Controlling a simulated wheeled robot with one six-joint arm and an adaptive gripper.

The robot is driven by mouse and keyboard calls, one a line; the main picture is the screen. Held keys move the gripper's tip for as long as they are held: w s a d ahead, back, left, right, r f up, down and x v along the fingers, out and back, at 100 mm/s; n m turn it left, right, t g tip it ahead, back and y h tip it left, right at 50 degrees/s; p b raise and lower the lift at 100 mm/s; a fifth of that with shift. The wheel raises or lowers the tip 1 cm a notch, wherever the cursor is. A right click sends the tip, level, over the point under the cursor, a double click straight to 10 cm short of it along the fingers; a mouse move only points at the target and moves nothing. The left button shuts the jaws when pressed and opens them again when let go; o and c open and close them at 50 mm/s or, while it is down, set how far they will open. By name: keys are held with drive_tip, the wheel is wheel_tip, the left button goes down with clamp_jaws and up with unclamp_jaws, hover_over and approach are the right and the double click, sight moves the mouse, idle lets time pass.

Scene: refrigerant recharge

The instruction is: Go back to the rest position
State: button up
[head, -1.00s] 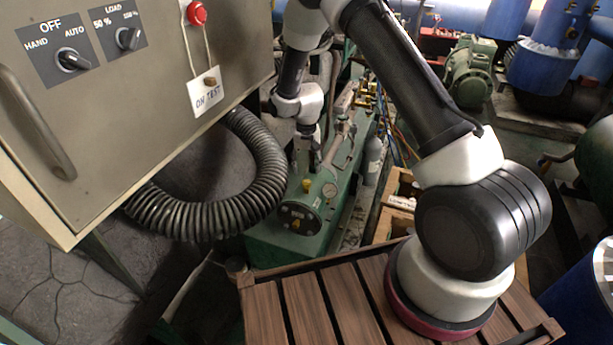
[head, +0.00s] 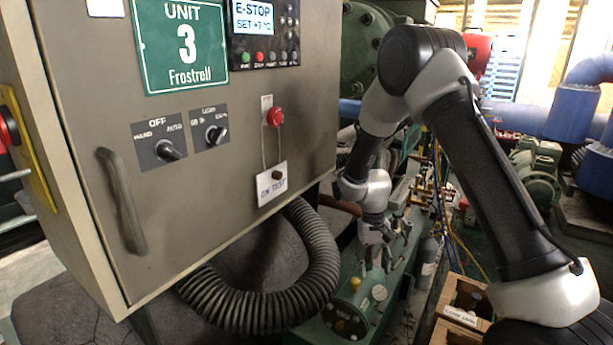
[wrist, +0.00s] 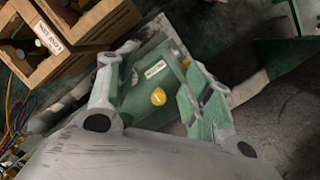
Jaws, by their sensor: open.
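My gripper (head: 376,262) hangs in the middle of the head view, pointing down over the green machine (head: 345,318), which has a yellow knob (head: 355,283) and a round gauge (head: 379,292). In the wrist view my gripper (wrist: 160,92) has its two fingers spread apart with nothing between them. Beyond the fingertips the green machine shows a yellow knob (wrist: 158,97) and a small white label (wrist: 155,70). My arm reaches across the right half of the head view.
A grey control cabinet (head: 215,85) with a handle, switches, a red button and an "ON TEST" tag stands at left. A black ribbed hose (head: 265,310) curves below it. Wooden crates (wrist: 75,35) stand beside the machine. Pipes and valves crowd the right.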

drive_tip(key=s+d+r+t, duration=0.2)
drive_tip(key=s+d+r, duration=0.2)
drive_tip(key=s+r, duration=0.5)
drive_tip(key=s+d+r+t, duration=0.2)
drive_tip(key=s+d+r, duration=0.2)
drive_tip(key=s+r, duration=0.4)
drive_tip(key=s+d+r+t, duration=0.2)
drive_tip(key=s+d+r, duration=0.2)
drive_tip(key=s+r, duration=0.5)
wheel_tip(320, 180, up, 7)
drive_tip(key=shift+s+d+r+y, duration=0.1)
drive_tip(key=shift+s+d+y, duration=0.2)
drive_tip(key=shift+s+d+r+t, duration=0.15)
drive_tip(key=shift+d+r+t, duration=0.05)
drive_tip(key=shift+r+t, duration=0.2)
